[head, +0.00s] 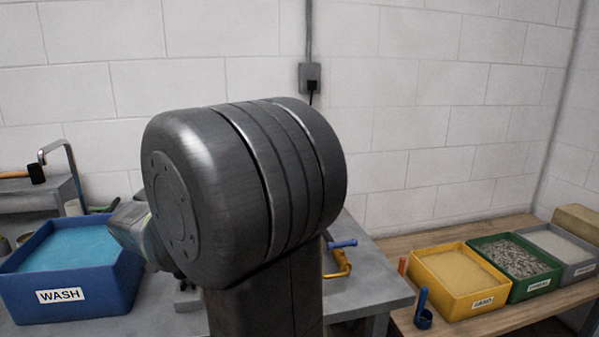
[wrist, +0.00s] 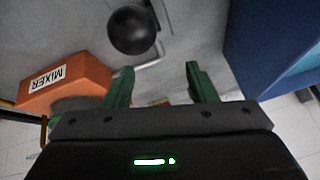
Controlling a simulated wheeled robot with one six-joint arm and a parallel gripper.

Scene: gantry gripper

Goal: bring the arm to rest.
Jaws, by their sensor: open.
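My gripper (wrist: 160,84) shows in the wrist view with its two green fingers apart and nothing between them. Beyond the fingertips are a grey surface and a dark round ball-like thing (wrist: 133,30), apart from the fingers. In the head view my own arm's large grey joint fills the middle and hides the gripper's fingers and much of the grey table behind it.
A blue WASH tub (head: 70,290) with blue liquid stands at left; a blue wall (wrist: 262,45) shows in the wrist view. An orange MIXER box (wrist: 65,82) is left there. Yellow (head: 458,305), green (head: 530,288) and grey (head: 585,268) bins stand on a wooden bench at right.

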